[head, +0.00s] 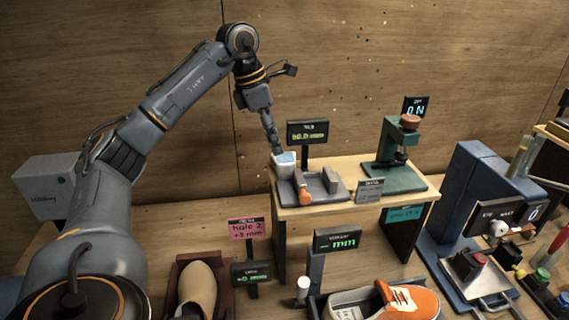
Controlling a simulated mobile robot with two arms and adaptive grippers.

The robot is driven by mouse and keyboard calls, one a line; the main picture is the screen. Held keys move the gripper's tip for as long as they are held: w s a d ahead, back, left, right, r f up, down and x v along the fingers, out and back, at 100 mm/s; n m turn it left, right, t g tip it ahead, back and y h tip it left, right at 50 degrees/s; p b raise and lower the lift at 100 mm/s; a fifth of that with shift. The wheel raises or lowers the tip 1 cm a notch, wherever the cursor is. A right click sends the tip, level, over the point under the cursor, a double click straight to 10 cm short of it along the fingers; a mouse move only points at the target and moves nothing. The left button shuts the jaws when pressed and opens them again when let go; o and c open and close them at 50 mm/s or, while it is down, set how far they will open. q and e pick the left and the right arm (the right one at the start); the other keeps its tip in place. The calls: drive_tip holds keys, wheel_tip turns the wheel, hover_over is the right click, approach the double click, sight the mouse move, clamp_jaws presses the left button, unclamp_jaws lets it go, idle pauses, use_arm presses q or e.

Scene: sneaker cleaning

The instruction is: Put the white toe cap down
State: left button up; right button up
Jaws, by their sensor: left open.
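My left gripper (278,150) points down at the left end of the raised wooden stand. It is open. Directly below its tip is a small white piece with a pale blue top (286,168), which looks like the white toe cap. The piece is at the stand's left edge, beside a dark fixture (325,188) that has an orange-brown rounded part on it. The fingertips overlap the piece in the picture, and I cannot tell whether they touch it. My right gripper is not in view.
The wooden stand (350,207) also carries a green press (392,160) and a small display (307,132). Below are a beige shoe form (198,288), an orange and white sneaker (405,302) and a blue machine (465,205). Signs stand close to the stand's left side.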

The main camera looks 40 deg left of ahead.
sight(285, 158)
use_arm(q)
drive_tip(key=shift+w+f, duration=0.1)
drive_tip(key=shift+f, duration=0.2)
drive_tip(key=shift+w+f, duration=0.15)
drive_tip(key=shift+f, duration=0.15)
drive_tip(key=x, duration=0.1)
drive_tip(key=p+x, duration=0.1)
drive_tip(key=x, duration=0.1)
drive_tip(key=shift+w+d+p, duration=0.15)
drive_tip(key=shift+d+p, duration=0.15)
drive_tip(key=shift+w+f, duration=0.15)
drive_tip(key=shift+f, duration=0.4)
drive_tip(key=shift+c, duration=0.2)
drive_tip(key=c, duration=0.9)
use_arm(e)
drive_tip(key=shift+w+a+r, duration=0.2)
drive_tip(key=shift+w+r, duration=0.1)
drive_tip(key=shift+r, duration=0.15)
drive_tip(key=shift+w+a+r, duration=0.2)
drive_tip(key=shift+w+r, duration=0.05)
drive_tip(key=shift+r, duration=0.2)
use_arm(q)
drive_tip(key=shift+r, duration=0.1)
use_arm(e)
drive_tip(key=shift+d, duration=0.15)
use_arm(q)
drive_tip(key=shift+r+p, duration=0.25)
drive_tip(key=shift+p, duration=0.05)
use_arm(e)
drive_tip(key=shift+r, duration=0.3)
